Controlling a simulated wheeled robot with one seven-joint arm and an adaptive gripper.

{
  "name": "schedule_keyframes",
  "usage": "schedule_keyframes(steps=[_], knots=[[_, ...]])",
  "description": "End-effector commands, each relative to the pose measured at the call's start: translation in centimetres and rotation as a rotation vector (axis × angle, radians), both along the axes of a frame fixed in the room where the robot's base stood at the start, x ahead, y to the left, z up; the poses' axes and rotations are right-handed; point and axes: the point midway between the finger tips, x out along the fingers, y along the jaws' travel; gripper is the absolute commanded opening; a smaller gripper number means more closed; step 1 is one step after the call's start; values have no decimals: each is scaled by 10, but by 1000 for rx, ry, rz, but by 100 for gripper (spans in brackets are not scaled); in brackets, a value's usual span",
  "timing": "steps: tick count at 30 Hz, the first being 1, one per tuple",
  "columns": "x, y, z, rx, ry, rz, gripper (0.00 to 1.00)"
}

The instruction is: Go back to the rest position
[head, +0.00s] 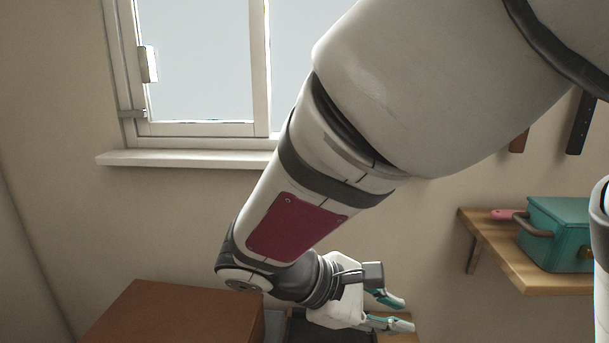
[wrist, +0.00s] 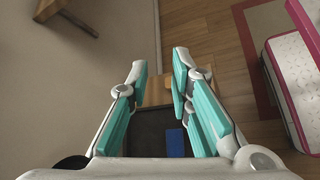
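My gripper (head: 402,314) is in the lower middle of the head view, at the end of my raised, bent arm. Its teal-padded fingers point right and are apart. In the wrist view my gripper (wrist: 161,68) shows both fingers spread with nothing held between them. Below and between the fingers is a dark, flat, tray-like surface (wrist: 148,132) with a small blue item (wrist: 175,143) on it. My arm hides much of the middle of the head view.
A brown box-like top (head: 175,315) stands at lower left. A wooden wall shelf (head: 540,278) holds a teal box (head: 560,235) at right. A window sill (head: 180,159) is behind my arm.

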Motion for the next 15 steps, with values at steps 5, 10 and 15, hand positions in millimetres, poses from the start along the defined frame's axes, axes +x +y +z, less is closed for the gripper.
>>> schedule_keyframes(steps=[5, 10, 15], knots=[[-48, -51, 22, 204, -46, -279, 20], [-97, -78, 35, 391, -105, -519, 20], [-145, -87, 41, 575, -185, -739, 20]])
